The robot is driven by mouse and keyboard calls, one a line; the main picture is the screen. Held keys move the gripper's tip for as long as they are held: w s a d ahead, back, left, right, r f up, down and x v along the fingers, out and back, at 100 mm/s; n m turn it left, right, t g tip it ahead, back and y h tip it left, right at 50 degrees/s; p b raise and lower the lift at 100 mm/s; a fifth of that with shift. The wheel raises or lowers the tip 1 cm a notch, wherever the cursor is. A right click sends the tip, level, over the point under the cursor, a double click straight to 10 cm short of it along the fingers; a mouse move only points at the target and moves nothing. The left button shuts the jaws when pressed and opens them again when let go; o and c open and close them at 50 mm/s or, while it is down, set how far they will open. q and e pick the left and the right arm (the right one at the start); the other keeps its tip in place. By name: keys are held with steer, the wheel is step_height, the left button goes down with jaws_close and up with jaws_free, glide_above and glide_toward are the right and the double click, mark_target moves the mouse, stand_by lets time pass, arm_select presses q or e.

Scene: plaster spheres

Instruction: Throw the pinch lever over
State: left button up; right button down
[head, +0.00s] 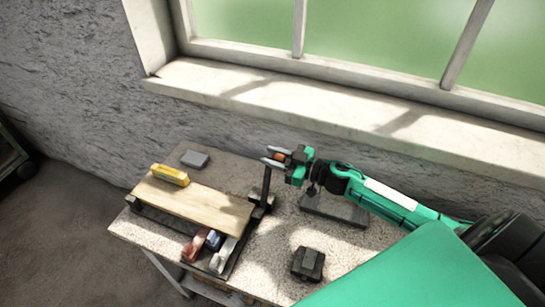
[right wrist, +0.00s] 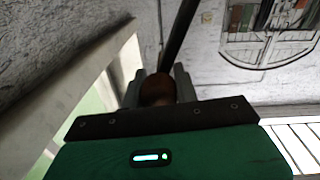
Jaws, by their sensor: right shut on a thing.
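The pinch lever (head: 266,186) is a thin dark bar standing nearly upright from a dark bracket at the right end of a wooden board on the bench. My right gripper (head: 275,157) is at the lever's top, shut on its orange-brown knob (right wrist: 158,90). In the right wrist view the knob sits between the two grey fingers, and the dark lever bar (right wrist: 181,34) runs away from it. The fingers partly hide the knob. My left gripper is not in view.
The board (head: 190,203) bears a yellow block (head: 170,175). Red, blue and white pieces (head: 210,243) lie in a dark tray below its front edge. A grey block (head: 194,159), a dark flat plate (head: 333,209) and a dark block (head: 308,264) rest on the bench (head: 278,235). A window sill runs behind.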

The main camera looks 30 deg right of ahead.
steer(key=w+d+f+m, duration=0.6)
steer(key=f+m, duration=0.1)
steer(key=shift+d+f, duration=0.35)
steer(key=shift+s, duration=0.1)
stand_by(0.4)
steer(key=c, duration=1.3)
jaws_free()
steer(key=shift+o, duration=1.2)
steer(key=shift+f, duration=0.1)
